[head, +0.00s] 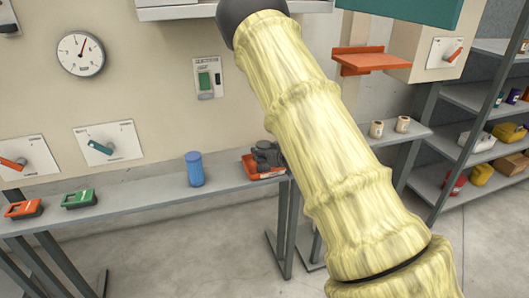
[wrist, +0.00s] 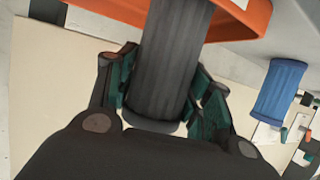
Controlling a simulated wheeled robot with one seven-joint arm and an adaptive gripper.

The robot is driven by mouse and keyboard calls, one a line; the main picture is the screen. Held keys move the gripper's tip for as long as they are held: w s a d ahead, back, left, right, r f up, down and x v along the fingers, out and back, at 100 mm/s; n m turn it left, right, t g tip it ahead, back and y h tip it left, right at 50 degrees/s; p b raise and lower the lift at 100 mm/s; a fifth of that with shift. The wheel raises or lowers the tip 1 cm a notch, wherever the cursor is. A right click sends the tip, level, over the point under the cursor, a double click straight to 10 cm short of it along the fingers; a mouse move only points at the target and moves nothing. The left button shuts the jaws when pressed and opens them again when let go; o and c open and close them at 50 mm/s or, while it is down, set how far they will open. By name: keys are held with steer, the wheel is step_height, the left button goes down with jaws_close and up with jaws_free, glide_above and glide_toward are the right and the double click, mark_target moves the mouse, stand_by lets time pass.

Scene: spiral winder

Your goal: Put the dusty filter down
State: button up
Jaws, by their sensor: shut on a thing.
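My gripper (wrist: 165,100) is shut on a dark grey ribbed cylinder, the dusty filter (wrist: 168,55), in the wrist view. The filter's far end runs over the orange tray (wrist: 245,14), and I cannot tell whether it touches the tray. In the head view the orange tray (head: 250,170) sits on the grey wall shelf, with my dark gripper (head: 266,155) right at it. The filter cannot be told apart from my gripper there, and my arm hides part of that area.
A blue ribbed cylinder (head: 195,169) stands upright on the shelf (head: 140,197), left of the tray; it also shows in the wrist view (wrist: 280,88). Orange (head: 22,209) and green (head: 79,199) devices sit further left. Two cups (head: 390,126) stand on the right. Shelf is bare between green device and blue cylinder.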

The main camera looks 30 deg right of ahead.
steer(key=shift+f, duration=0.1)
steer(key=o, duration=1.1)
steer(key=shift+o, duration=0.2)
